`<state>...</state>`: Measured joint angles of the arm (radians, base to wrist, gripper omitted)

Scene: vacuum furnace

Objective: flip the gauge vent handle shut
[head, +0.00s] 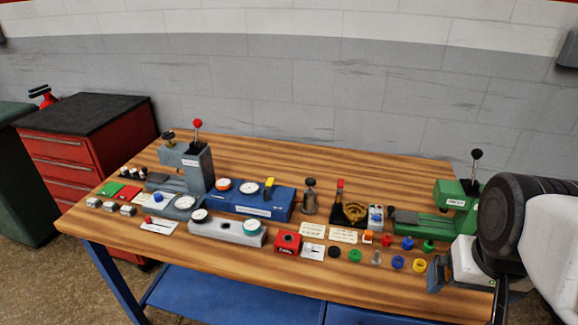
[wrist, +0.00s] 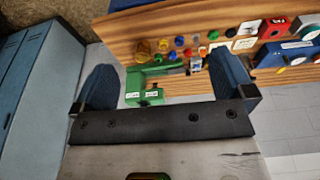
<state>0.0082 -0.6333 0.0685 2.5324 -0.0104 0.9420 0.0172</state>
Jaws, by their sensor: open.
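A long blue block (head: 245,200) with two round dials stands near the middle of the bench. A yellow handle (head: 269,187) stands up at its right end; it looks like the vent handle, but its label is too small to read.
A green press (head: 455,205) stands at the right and a grey press (head: 195,165) at the left. A grey gauge bar (head: 228,230) lies in front of the blue block. A red box (head: 288,242), cards and several small coloured knobs crowd the front.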

